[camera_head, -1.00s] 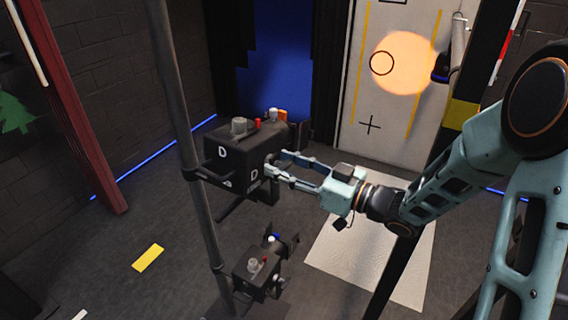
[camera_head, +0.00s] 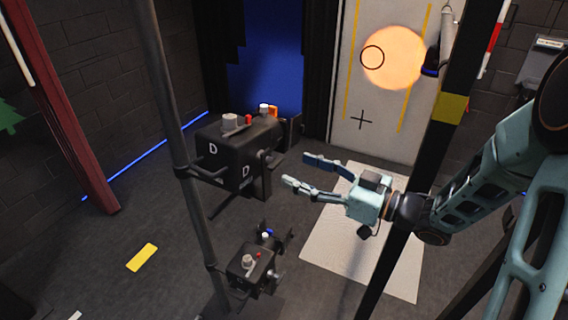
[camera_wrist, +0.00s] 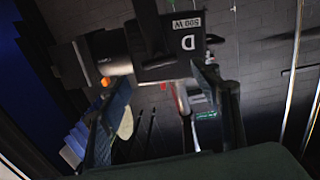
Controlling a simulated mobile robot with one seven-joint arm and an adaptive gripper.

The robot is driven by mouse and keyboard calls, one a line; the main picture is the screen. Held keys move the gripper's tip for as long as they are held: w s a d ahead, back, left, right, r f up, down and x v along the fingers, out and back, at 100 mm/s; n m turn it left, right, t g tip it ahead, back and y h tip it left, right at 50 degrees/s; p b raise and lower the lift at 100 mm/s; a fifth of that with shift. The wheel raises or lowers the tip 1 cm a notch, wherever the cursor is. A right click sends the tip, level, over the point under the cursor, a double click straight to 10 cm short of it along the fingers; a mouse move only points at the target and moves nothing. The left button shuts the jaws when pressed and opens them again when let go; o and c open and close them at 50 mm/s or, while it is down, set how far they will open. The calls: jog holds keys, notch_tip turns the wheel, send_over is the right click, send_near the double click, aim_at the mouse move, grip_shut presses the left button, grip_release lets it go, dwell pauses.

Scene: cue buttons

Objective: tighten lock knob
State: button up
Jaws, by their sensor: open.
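A black lamp housing marked D (camera_head: 228,160) is clamped to a vertical pole left of centre. A dark fitting (camera_head: 267,162) sits on its right side; I cannot tell for sure whether it is the lock knob. A grey round knob (camera_head: 231,121), a small red knob and a white-topped knob (camera_head: 264,109) are on top. My gripper (camera_head: 297,170) is open and empty to the right of the housing, apart from it, fingers pointing left toward it. In the wrist view the lamp (camera_wrist: 168,48) appears upside down beyond my fingers.
A second, smaller lamp (camera_head: 250,266) hangs lower on the same pole (camera_head: 172,100). A pale mat (camera_head: 345,250) lies on the floor.

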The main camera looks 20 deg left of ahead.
jog(key=shift+v, duration=2.4)
